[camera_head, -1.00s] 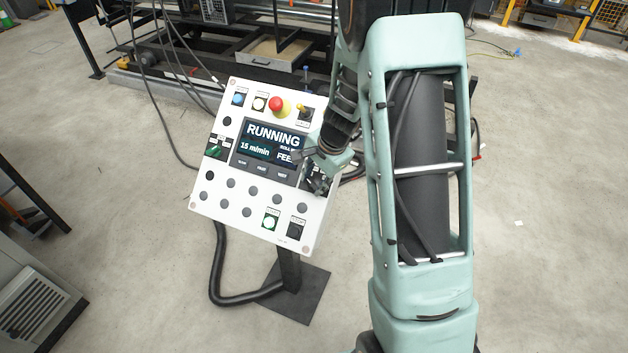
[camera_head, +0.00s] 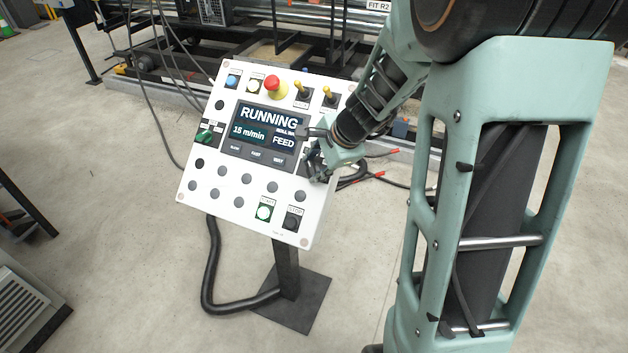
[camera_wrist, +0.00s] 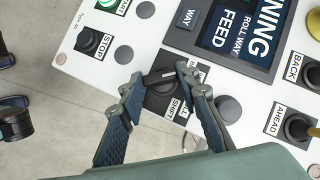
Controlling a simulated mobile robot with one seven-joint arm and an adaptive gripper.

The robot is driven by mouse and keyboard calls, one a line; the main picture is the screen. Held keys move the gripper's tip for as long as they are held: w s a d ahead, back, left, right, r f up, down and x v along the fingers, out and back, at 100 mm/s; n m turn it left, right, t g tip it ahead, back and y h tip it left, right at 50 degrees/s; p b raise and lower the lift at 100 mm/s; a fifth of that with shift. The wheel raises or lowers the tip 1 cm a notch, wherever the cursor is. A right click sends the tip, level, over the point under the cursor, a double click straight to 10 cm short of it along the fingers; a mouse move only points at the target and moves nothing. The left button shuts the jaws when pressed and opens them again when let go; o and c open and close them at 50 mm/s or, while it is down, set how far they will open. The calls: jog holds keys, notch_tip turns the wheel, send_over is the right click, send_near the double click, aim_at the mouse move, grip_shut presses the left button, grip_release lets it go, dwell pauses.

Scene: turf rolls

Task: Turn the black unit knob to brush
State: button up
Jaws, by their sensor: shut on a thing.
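The black unit knob (camera_wrist: 163,88) is on the right part of a white control panel (camera_head: 225,185). In the wrist view it sits on a dark square plate with a partly hidden label reading "SHIFT". My gripper (camera_wrist: 160,78) is shut on it, one finger on each side of its bar. The fingers hide part of the knob and its label, so I cannot read its setting or see a "brush" mark. In the head view my gripper (camera_head: 317,160) is at the panel's right edge and covers the knob.
The panel's screen (camera_head: 265,133) reads RUNNING, 15 m/min, FEED.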

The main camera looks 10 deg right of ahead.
jog(key=shift+s+f+m+t+b, duration=0.15)
jog(key=shift+m+t+b, duration=0.3)
jog(key=shift+b, duration=0.6)
jog(key=shift+w+f+m+t+b, duration=0.1)
jog(key=shift+f+m+t+b, duration=0.15)
jog(key=shift+m+b, duration=0.55)
jog(key=shift+s+r+b, duration=0.1)
jog(key=shift+r+b, duration=0.05)
jog(key=shift+b, duration=0.7)
jog(key=shift+r+m+t+b, duration=0.15)
jog(key=shift+m+t+b, duration=0.1)
jog(key=shift+t+b, duration=0.05)
jog(key=o, duration=1.2)
jog(key=shift+c, duration=0.2)
jog(key=shift+r+p, duration=0.2)
jog(key=shift+p, duration=0.4)
